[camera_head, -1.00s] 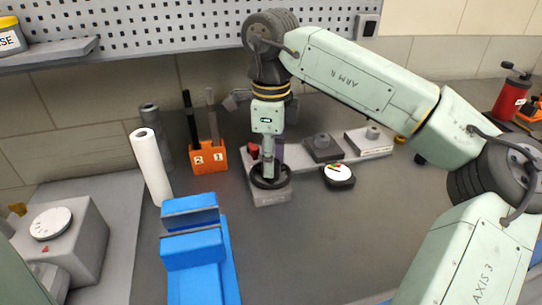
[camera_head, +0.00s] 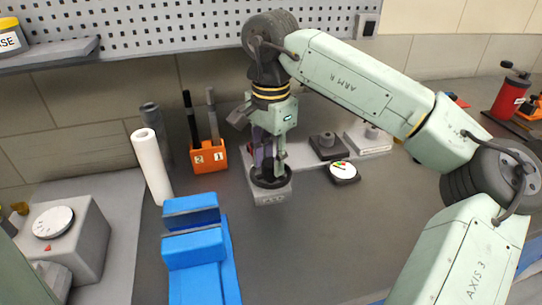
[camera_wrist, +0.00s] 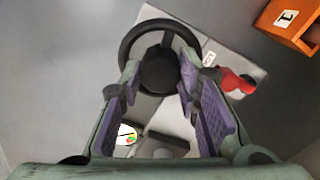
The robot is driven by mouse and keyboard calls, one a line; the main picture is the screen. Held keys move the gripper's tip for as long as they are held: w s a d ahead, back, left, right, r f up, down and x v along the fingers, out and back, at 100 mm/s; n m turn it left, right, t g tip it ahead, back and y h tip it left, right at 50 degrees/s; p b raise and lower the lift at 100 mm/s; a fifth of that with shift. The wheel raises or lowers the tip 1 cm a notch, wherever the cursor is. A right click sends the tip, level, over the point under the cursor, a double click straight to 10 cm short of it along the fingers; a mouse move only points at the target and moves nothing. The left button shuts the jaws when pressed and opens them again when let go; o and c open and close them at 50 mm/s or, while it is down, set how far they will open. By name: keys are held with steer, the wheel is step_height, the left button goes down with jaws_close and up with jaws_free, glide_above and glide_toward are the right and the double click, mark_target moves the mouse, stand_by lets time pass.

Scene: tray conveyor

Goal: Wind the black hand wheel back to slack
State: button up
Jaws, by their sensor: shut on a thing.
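The black hand wheel (camera_head: 262,184) lies flat on a grey block (camera_head: 272,198) at the middle of the bench. It also shows at the top of the wrist view (camera_wrist: 130,40), with its dark round hub (camera_wrist: 160,72). My gripper (camera_head: 269,170) points down over the wheel, its purple-padded fingers on either side of the hub (camera_wrist: 157,84). It is shut on the wheel, apparently at the hub; the exact contact is hard to see. A round dial (camera_head: 342,168) with coloured bands sits right of the wheel and partly shows in the wrist view (camera_wrist: 127,132).
A red knob (camera_wrist: 238,82) stands beside the wheel. An orange holder (camera_head: 209,158) with two dark handles and a white roll (camera_head: 151,165) stand left. A blue vise-like block (camera_head: 193,245) is front left. The bench right of the dial is mostly clear.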

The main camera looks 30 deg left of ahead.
mark_target(271, 162)
steer(key=shift+n, duration=1)
steer(key=o, duration=1.2)
step_height(271, 162, up, 12)
steer(key=shift+r, duration=0.1)
